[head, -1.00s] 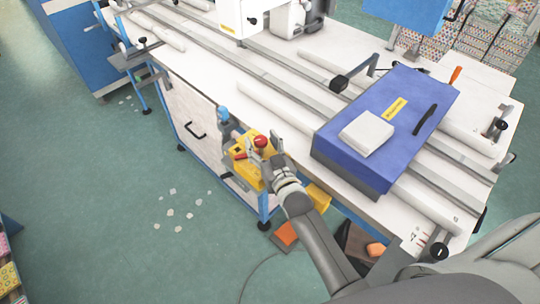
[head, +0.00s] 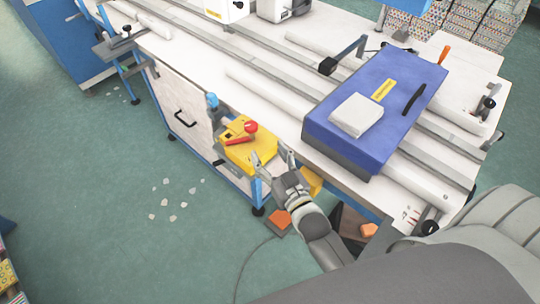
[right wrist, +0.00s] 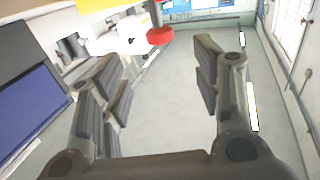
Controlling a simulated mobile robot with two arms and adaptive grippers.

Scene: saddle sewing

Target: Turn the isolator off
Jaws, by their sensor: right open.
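The isolator is a yellow box (head: 262,153) on the front side of the white machine table in the head view. A red lever (head: 239,141) lies across its top, with a round red knob (head: 250,127) at one end. My right gripper (head: 274,157) is open and empty, just to the lower right of the knob and apart from it. In the right wrist view the red knob (right wrist: 160,36) shows beyond the open fingers, near the top middle. Part of the yellow box (right wrist: 115,42) is at the top edge there. My left gripper is out of view.
A blue case (head: 400,100) with a white pad (head: 356,115) lies on the table right of the gripper. A blue-topped post (head: 212,101) stands beside the isolator. An orange pedal (head: 279,221) is on the floor below. The floor at left is open, with white scraps.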

